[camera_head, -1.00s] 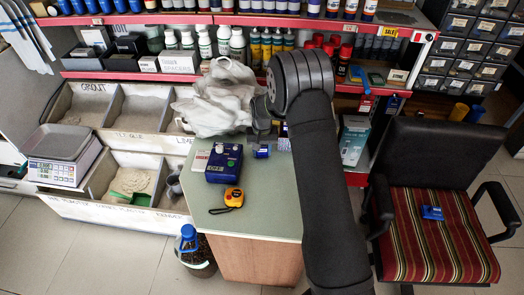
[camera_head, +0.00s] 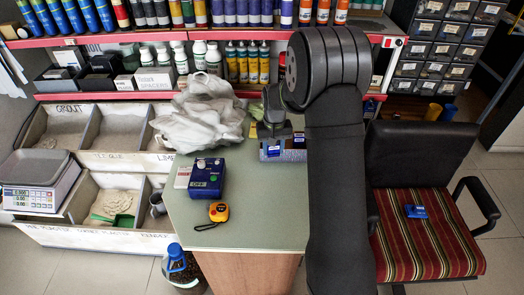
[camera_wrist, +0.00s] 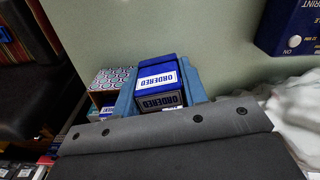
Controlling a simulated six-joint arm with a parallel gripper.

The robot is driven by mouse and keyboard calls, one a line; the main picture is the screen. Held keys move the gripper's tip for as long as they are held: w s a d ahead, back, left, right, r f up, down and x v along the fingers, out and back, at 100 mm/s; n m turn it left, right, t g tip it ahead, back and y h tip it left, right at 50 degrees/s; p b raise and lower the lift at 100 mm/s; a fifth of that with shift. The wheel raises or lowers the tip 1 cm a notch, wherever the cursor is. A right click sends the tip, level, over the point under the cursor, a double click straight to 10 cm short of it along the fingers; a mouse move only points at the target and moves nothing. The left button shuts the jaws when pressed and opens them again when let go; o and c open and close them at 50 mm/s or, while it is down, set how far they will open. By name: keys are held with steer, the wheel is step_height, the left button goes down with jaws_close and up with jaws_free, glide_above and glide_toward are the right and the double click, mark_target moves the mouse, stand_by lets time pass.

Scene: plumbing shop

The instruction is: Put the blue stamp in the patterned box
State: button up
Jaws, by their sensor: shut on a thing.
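The blue stamp (camera_wrist: 158,82), with a white ORDERED label on its top and front, sits between the two blue fingers of my gripper (camera_wrist: 165,88) in the wrist view. The gripper is shut on it. In the head view my gripper (camera_head: 276,148) is low at the back right of the green table, partly hidden by my arm. Whether the stamp touches the table is hard to tell. The patterned box (camera_wrist: 112,76), covered in coloured circles, is just left of the stamp in the wrist view.
A dark blue device (camera_head: 207,177) and an orange tape measure (camera_head: 219,212) lie on the green table (camera_head: 245,225). Crumpled whitish plastic (camera_head: 205,115) is behind them. A striped chair (camera_head: 425,235) holds a blue packet (camera_head: 415,211). The table's front middle is clear.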

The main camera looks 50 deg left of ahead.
steer(key=w+a+r+n, duration=0.2)
steer(key=w+n, duration=0.1)
steer(key=w, duration=0.2)
steer(key=w+a+r+n, duration=0.1)
steer(key=w+a+n, duration=0.25)
steer(key=w, duration=0.25)
steer(key=shift+n, duration=0.25)
steer(key=f, duration=0.9)
steer(key=shift+d+f, duration=0.15)
steer(key=shift+d, duration=0.25)
steer(key=shift+f, duration=0.15)
steer(key=o, duration=1)
steer(key=shift+c, duration=0.2)
step_height(320, 180, up, 12)
